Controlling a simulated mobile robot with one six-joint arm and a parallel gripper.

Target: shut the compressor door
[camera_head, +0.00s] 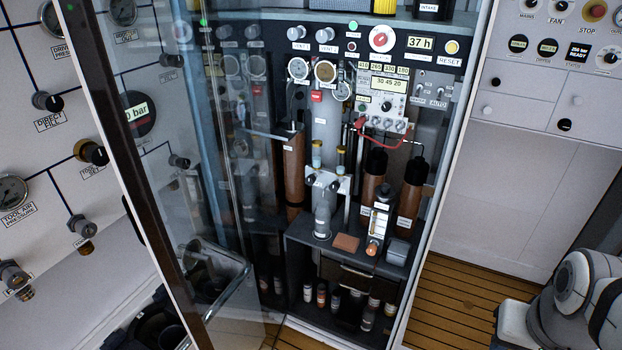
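The compressor door (135,190) is a tall glass panel with a dark outer edge and a pale frame. It stands open on the left of the compressor cabinet (450,150), swung out towards me. Its glass shows blurred reflections of the gauges and bottles. The cabinet's front is open, with gauges, switches and cylinders inside. White and grey links of my arm (565,300) show at the lower right, well apart from the door. My gripper is out of view.
A panel with gauges and knobs (45,100) stands left of the door. A white-grey control panel (530,90) is right of the cabinet. A pale-rimmed bin-like shape (225,290) shows through or in the glass. Wooden slatted floor (470,290) is clear at the right.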

